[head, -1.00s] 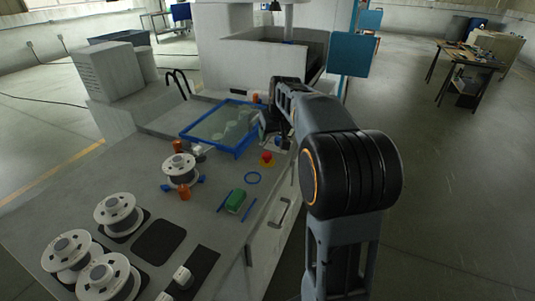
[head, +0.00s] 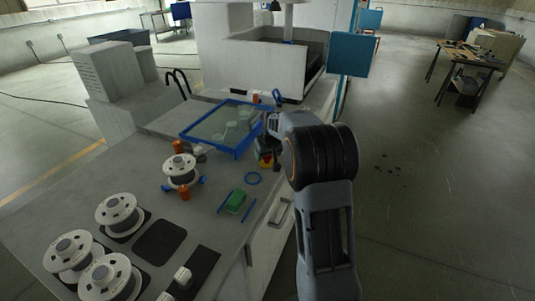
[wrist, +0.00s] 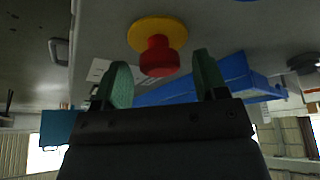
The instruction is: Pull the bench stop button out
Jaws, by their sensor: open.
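The bench stop button is a red mushroom head (wrist: 158,57) on a round yellow base (wrist: 157,33). In the wrist view it hangs between and beyond the two green fingertips of my gripper (wrist: 163,82), which are apart with nothing between them. In the head view the red button (head: 265,158) is partly hidden behind my gripper (head: 263,148), at the right edge of the bench. Whether a fingertip touches the button cannot be told.
A blue-framed tray (head: 185,134) lies just beyond the button. A blue ring (head: 253,172) and a green block (head: 236,194) between blue rods lie nearer. White spools (head: 118,231) stand at the left. Open floor lies right of the bench.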

